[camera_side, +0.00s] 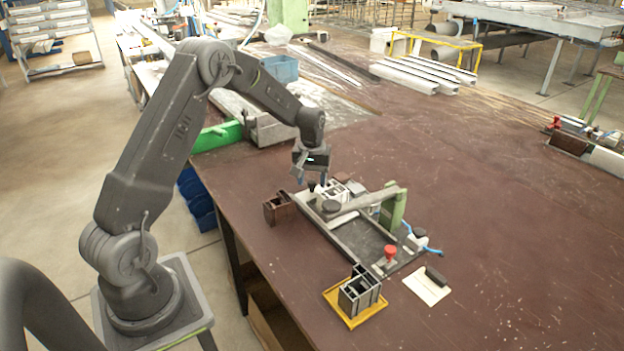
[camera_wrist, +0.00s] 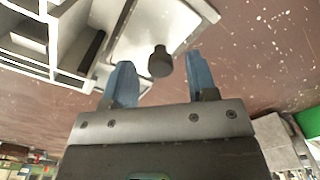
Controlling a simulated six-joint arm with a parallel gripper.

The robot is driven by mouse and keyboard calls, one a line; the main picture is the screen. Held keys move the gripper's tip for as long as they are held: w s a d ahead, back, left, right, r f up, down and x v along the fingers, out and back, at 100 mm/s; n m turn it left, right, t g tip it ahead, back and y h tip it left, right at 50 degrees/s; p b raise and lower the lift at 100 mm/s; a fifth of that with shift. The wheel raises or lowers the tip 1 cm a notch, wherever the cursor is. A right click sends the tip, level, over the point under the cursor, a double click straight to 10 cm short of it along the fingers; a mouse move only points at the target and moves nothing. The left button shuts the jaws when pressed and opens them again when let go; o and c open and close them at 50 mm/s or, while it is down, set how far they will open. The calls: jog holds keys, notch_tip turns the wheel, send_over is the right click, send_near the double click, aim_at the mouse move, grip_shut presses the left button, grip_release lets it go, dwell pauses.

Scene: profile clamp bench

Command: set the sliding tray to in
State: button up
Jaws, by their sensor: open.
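The sliding tray (camera_wrist: 150,22) is a pale metal plate in the wrist view, with a dark round knob (camera_wrist: 160,62) near its edge. The knob stands between the two blue fingertips of my gripper (camera_wrist: 159,70), with a gap on both sides. The knob shows there as a small dark spot (camera_side: 311,186) just beside the fingers. A white profile piece (camera_side: 333,193) sits at that end of the fixture. How far the tray is slid is hard to tell.
A brown open box (camera_side: 279,209) stands left of the fixture. A green post with a clamp arm (camera_side: 393,207) rises behind it. A red knob (camera_side: 390,252), a yellow tray with upright profiles (camera_side: 341,311) and a white plate (camera_side: 427,287) are nearer.

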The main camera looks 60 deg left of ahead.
jog(key=shift+f, duration=0.1)
jog(key=shift+c, duration=0.3)
grip_shut()
